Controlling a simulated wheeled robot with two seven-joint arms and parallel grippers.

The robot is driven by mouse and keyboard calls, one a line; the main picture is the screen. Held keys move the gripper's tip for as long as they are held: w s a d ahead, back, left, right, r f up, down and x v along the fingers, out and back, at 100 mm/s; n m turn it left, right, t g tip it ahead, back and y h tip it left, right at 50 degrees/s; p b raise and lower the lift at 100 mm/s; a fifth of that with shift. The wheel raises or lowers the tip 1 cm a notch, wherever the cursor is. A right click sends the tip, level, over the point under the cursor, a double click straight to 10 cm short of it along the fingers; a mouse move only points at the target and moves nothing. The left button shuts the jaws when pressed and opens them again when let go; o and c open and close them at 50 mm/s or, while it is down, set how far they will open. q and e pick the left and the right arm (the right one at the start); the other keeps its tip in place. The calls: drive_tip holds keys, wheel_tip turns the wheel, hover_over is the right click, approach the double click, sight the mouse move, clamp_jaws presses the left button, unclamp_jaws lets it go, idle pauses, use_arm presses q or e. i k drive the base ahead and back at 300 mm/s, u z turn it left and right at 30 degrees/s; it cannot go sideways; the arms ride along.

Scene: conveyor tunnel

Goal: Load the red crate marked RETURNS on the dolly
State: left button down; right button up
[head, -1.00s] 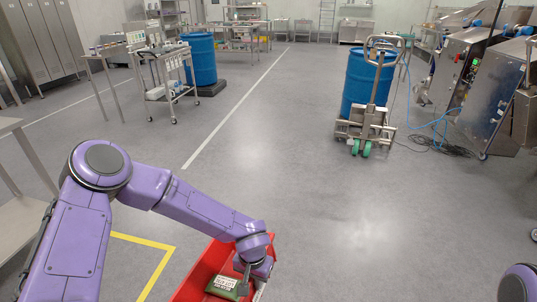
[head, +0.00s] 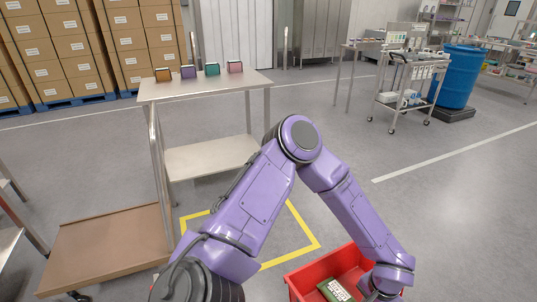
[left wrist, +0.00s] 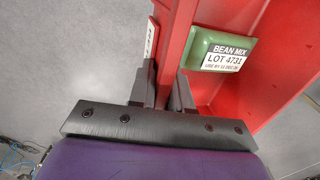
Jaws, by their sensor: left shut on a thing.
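The red crate (head: 310,272) is at the bottom of the head view, right of centre. A green BEAN MIX bag (head: 338,290) lies inside it; the left wrist view shows its label, LOT 4731 (left wrist: 222,58). My left gripper (left wrist: 163,82) is shut on the crate's red wall (left wrist: 176,40), one finger on each side. A white label (left wrist: 151,40) on the wall's outer face is too edge-on to read. A low brown flatbed dolly (head: 105,240) stands at the lower left of the head view, its deck empty. My right gripper is out of view.
A steel table (head: 205,87) with several small coloured boxes stands behind the dolly. A yellow floor outline (head: 305,222) lies between dolly and crate. A wheeled cart (head: 405,95) and blue drum (head: 458,75) stand far right. Stacked cartons (head: 60,60) line the back left.

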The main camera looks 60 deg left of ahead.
sight(109, 245)
drive_tip(key=u, duration=3.15)
drive_tip(key=i, duration=1.65)
